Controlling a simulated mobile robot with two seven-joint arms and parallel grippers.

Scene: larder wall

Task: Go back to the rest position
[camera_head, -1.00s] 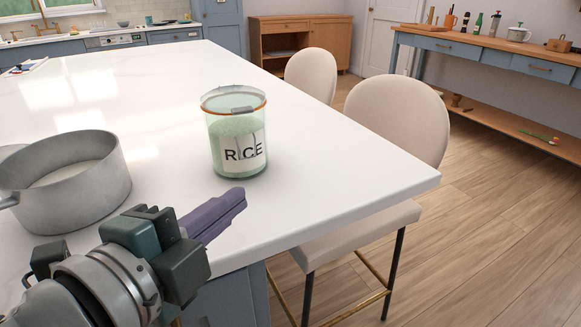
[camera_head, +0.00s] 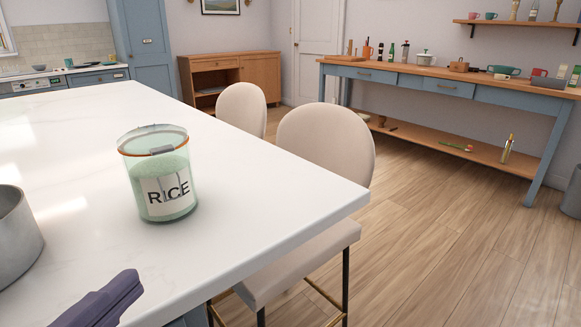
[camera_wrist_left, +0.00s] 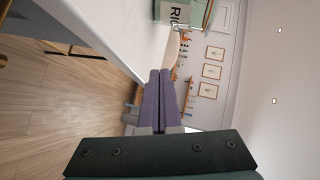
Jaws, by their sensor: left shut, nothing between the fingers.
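My left gripper (camera_head: 122,290) shows at the bottom left of the head view, only its purple fingers in frame, near the front edge of the white counter. In the left wrist view its two purple fingers (camera_wrist_left: 159,75) lie side by side, shut and empty. The glass jar labelled RICE (camera_head: 163,192) stands upright on the counter, apart from the gripper and beyond it. The jar also shows cut off at the top of the left wrist view (camera_wrist_left: 182,12). My right gripper is in neither view.
The white island counter (camera_head: 245,215) has a grey pot (camera_head: 15,240) at its left, cut off by the frame. Two beige chairs (camera_head: 325,145) (camera_head: 242,108) stand along its right side. A blue wooden workbench (camera_head: 430,85) stands against the far wall. The wooden floor between is clear.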

